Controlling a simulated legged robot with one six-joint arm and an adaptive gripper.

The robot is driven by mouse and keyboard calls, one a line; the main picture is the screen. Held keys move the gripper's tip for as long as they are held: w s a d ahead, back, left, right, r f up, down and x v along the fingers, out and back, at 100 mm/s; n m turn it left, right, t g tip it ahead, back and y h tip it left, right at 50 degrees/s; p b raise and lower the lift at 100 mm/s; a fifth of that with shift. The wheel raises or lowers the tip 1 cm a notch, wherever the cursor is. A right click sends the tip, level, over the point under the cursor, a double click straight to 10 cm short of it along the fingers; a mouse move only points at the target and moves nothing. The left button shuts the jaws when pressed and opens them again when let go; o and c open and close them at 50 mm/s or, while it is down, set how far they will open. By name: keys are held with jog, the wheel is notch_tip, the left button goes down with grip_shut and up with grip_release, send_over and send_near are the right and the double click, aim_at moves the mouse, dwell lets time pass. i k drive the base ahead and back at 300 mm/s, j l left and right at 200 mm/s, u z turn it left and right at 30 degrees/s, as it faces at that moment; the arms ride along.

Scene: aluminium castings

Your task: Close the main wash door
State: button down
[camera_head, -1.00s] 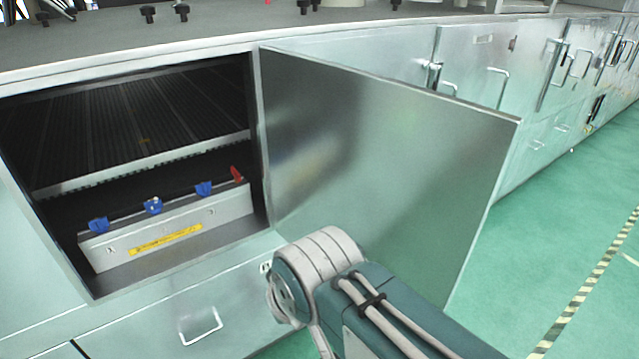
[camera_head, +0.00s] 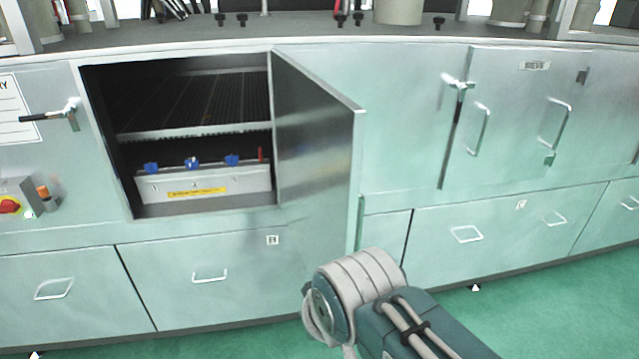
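The main wash door (camera_head: 315,140) is a plain metal panel, hinged at the right side of a dark cabinet opening (camera_head: 190,75). It stands open, swung out toward me, and the opening is uncovered. Inside are a ribbed shelf and, below it, a metal box (camera_head: 205,184) with blue knobs, a red part and a yellow label. My gripper is not in view.
A latch handle (camera_head: 55,115) and a panel with a red and yellow switch (camera_head: 12,206) are left of the opening. Drawers with handles (camera_head: 210,277) run below. A closed door marked SIEVE (camera_head: 510,120) is at right. Green floor (camera_head: 540,310) is free at lower right.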

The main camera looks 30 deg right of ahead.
aim_at(320, 130)
jog(key=l+u, duration=0.25)
jog(key=l, duration=0.55)
jog(key=l+u, duration=0.25)
jog(key=l, duration=0.5)
jog(key=i+l+u, duration=0.25)
jog(key=l+u, duration=0.2)
jog(key=l, duration=0.2)
jog(key=k+j+z, duration=0.1)
jog(key=k, duration=0.2)
jog(key=k+j+z, duration=0.1)
jog(key=k+j, duration=0.1)
jog(key=k, duration=0.1)
